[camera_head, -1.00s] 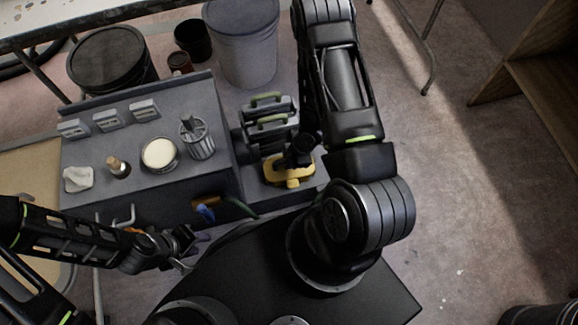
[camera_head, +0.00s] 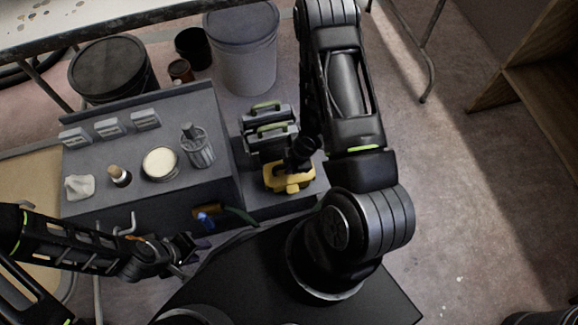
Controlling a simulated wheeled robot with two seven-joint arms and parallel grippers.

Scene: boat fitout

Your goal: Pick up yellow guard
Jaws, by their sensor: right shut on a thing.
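The yellow guard (camera_head: 289,183) is on the low grey shelf to the right of the workbench, in front of dark cases with green handles. My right arm reaches down over it, and my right gripper (camera_head: 299,163) is shut on it from above. The fingertips are mostly hidden by the dark wrist. I cannot tell whether the guard is clear of the shelf. My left gripper (camera_head: 188,252) is low at the left, in front of the bench, apart from the guard; its jaws are too small and dark to read.
The grey bench (camera_head: 105,197) holds a white cloth (camera_head: 79,187), a brush (camera_head: 119,176), an open tin (camera_head: 160,164) and a metal canister (camera_head: 197,149). The dark cases (camera_head: 268,130) stand close behind the guard. Buckets (camera_head: 243,55) stand further back. The floor at right is free.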

